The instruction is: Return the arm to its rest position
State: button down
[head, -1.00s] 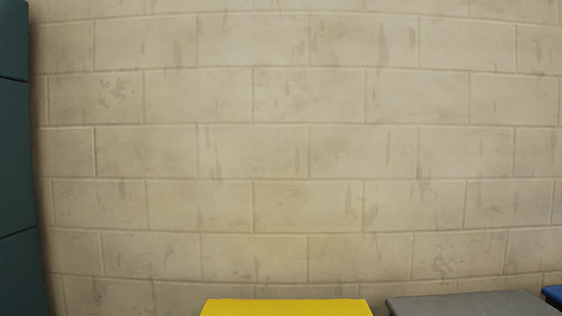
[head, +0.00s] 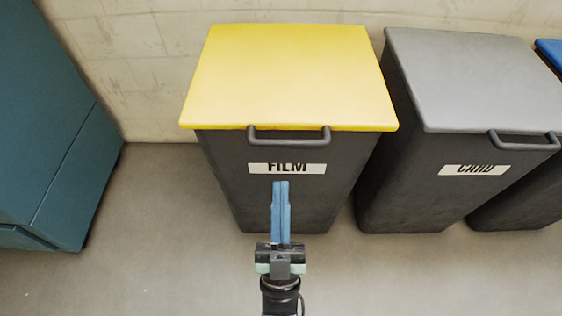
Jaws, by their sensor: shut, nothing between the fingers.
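My gripper (head: 281,184) shows at the lower middle of the head view, with its two blue fingers together and nothing between them. It points away from me, toward the front of a dark bin with a yellow lid (head: 290,75). The fingertips appear just below the bin's FILM label (head: 287,168). I cannot tell how far they are from the bin. The lid is closed, and a dark handle (head: 289,138) sits at its front edge.
A grey-lidded bin (head: 480,80) labelled CARD stands to the right, with a partly visible blue-lidded bin (head: 550,52) beyond it. A teal cabinet (head: 50,130) stands at the left. A block wall (head: 130,60) is behind. Bare floor (head: 140,230) shows in front.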

jog(key=w+r+p, duration=0.2)
jog(key=w+r, duration=0.1)
jog(key=r, duration=0.8)
jog(key=w+r+p, duration=0.2)
jog(key=w+r, duration=0.2)
jog(key=r, duration=0.7)
jog(key=w+r+p, duration=0.2)
jog(key=w+r, duration=0.1)
jog(key=r, duration=0.8)
jog(key=s+r+p, duration=0.2)
jog(key=s+r, duration=0.2)
jog(key=r, duration=0.5)
jog(key=s+r+p, duration=0.2)
jog(key=s+r, duration=0.1)
jog(key=r, duration=0.6)
jog(key=s+r+p, duration=0.2)
jog(key=s+r, duration=0.2)
jog(key=r, duration=0.4)
notch_tip(320, 180, up, 36)
jog(key=p, duration=3.6)
jog(key=shift+w+d+t, duration=0.15)
jog(key=shift+w+t, duration=0.15)
jog(key=shift+w, duration=0.05)
